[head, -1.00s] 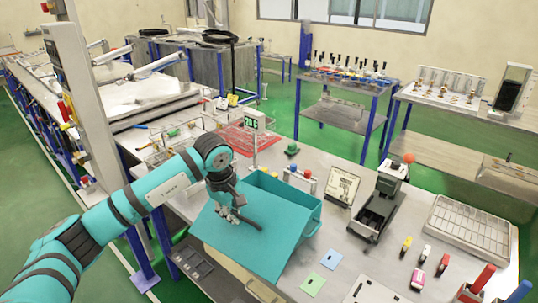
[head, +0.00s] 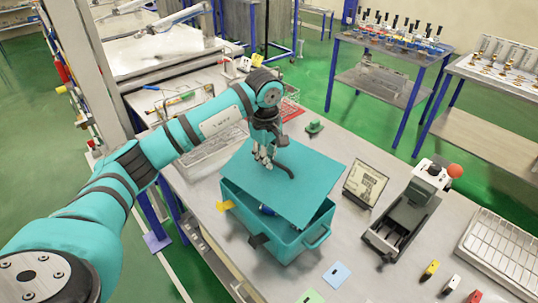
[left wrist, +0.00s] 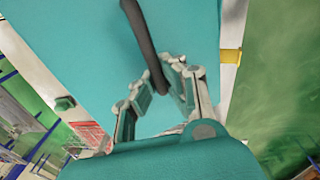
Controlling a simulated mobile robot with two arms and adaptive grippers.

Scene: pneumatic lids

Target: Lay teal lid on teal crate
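The teal lid (head: 318,172) is a flat panel with a dark curved handle (head: 287,170). My left gripper (head: 266,160) is shut on this handle; in the left wrist view the handle (left wrist: 140,32) runs down between the fingers (left wrist: 163,88). The lid is over the teal crate (head: 292,246), covering most of its opening. A gap shows between the lid and the crate's front rim, with a dark blue item (head: 267,210) inside. Whether the lid touches the rim at the back is hidden. My right gripper is not in view.
The crate has a yellow tab (head: 225,205), a black tab (head: 258,241) and a side handle (head: 318,238). A framed sign (head: 365,184) and a dark grey device (head: 402,215) stand to its right. Blue (head: 336,274) and green cards lie in front.

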